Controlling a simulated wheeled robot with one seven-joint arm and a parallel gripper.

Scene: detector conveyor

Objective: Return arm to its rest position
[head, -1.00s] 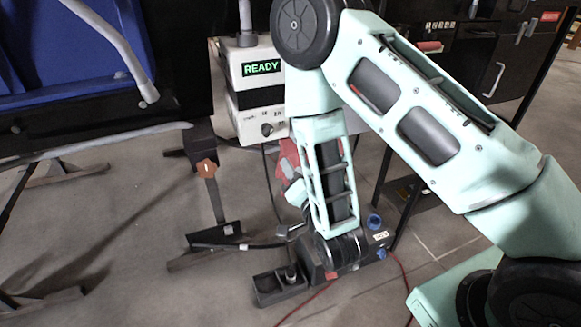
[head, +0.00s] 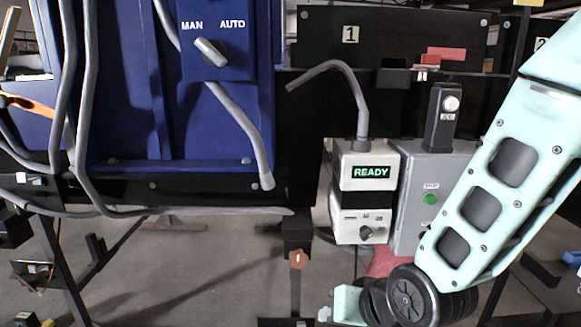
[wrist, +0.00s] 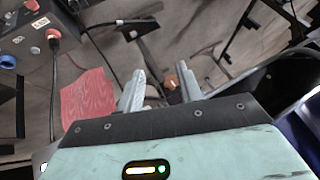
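My mint-green arm (head: 480,200) enters the head view at the right edge and slopes down to a dark wheel-like joint at the bottom. Part of my wrist shows low in the head view, left of that joint; my fingers are not clear there. In the wrist view my gripper (wrist: 160,72) has its two grey fingers apart, with nothing between them. An orange-brown knob (wrist: 172,82) shows in the gap, farther off, and it also appears in the head view (head: 298,259).
A blue cabinet (head: 120,110) with a MAN/AUTO switch (head: 210,52) stands left. A white READY unit (head: 365,178) and a grey box with a green button (head: 430,199) are close to my arm. A red cloth (wrist: 88,100) hangs left of my fingers.

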